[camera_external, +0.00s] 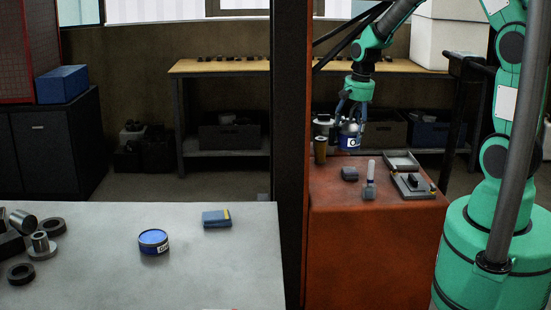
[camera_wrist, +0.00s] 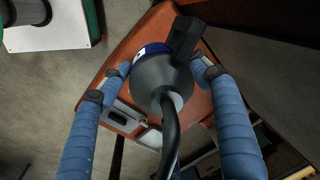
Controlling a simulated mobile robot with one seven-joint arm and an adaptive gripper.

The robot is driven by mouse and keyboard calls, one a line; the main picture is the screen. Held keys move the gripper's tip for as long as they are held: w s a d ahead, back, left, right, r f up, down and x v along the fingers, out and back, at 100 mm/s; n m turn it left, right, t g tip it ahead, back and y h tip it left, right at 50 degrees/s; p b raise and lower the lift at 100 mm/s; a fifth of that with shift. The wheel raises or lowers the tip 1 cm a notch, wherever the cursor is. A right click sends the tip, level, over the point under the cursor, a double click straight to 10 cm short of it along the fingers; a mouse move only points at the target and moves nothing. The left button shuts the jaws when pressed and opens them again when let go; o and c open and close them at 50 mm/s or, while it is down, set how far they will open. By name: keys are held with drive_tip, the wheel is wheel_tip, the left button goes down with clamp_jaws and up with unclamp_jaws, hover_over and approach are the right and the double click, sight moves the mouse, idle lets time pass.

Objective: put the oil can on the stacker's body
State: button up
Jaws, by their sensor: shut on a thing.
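The oil can (camera_external: 349,139) is blue with a white label in the external view. In the wrist view the oil can (camera_wrist: 160,78) shows a dark conical top, a long curved black spout and a blue band. My gripper (camera_external: 352,118) is shut on it, with one blue-wrapped finger on each side in the wrist view. The can looks upright, at the back edge of the orange-red stacker's body (camera_external: 365,255). I cannot tell whether its bottom touches the top.
A tan cup (camera_external: 320,150) stands close left of the can. A grey block (camera_external: 349,174), a small bottle (camera_external: 370,170), a tray (camera_external: 402,160) and a flat device (camera_external: 412,186) are on the orange top. A dark post (camera_external: 289,150) stands left. The grey table (camera_external: 110,285) holds a blue tin (camera_external: 153,241).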

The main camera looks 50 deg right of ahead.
drive_tip(key=s+d+f+m+h+b, duration=0.1)
drive_tip(key=s+d+f+m, duration=0.2)
drive_tip(key=d, duration=0.5)
drive_tip(key=s+d+f+m+b, duration=0.1)
drive_tip(key=d+f+m, duration=0.2)
drive_tip(key=d+m, duration=0.35)
drive_tip(key=w+d+f+m+g+h+b, duration=0.1)
drive_tip(key=w+d+f+m+g, duration=0.1)
drive_tip(key=w+d+f+m, duration=0.7)
drive_tip(key=shift+w+d+f+m+b, duration=0.25)
drive_tip(key=shift+w+d+m+b, duration=0.25)
drive_tip(key=shift+d+m, duration=1.55)
drive_tip(key=shift+w+a, duration=0.1)
drive_tip(key=shift+w, duration=0.15)
drive_tip(key=w+d+f, duration=0.1)
drive_tip(key=w+d, duration=0.7)
drive_tip(key=w, duration=0.5)
drive_tip(key=shift+w+f+p, duration=0.25)
drive_tip(key=shift+f+p, duration=0.05)
drive_tip(key=shift+p, duration=0.1)
drive_tip(key=shift+d, duration=0.1)
drive_tip(key=shift+f+b, duration=0.5)
drive_tip(key=shift+f, duration=1.25)
